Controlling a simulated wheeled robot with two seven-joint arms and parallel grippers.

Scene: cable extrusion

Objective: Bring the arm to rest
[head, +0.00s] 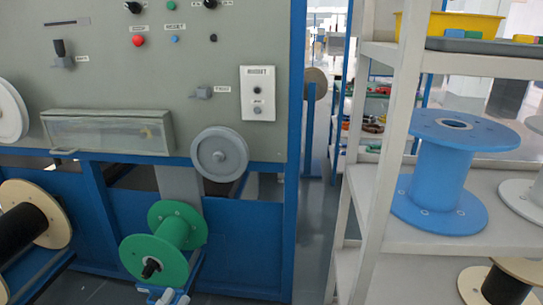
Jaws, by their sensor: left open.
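Two pale, rounded tips at the bottom edge, just below the green spool, look like my left gripper (174,298). They stand apart with nothing seen between them, and the rest of that arm is cut off by the frame. The green spool (174,232) sits low at the front of the grey and blue machine (180,80), with a dark shaft end facing me. I cannot tell whether the tips touch its stand. My right gripper is not in view.
A pale shelf rack (385,150) stands at the right, holding a large blue spool (440,175) and a yellow bin (465,25). A black-wound spool (25,228) is at the lower left. Open grey floor (312,235) shows between machine and rack.

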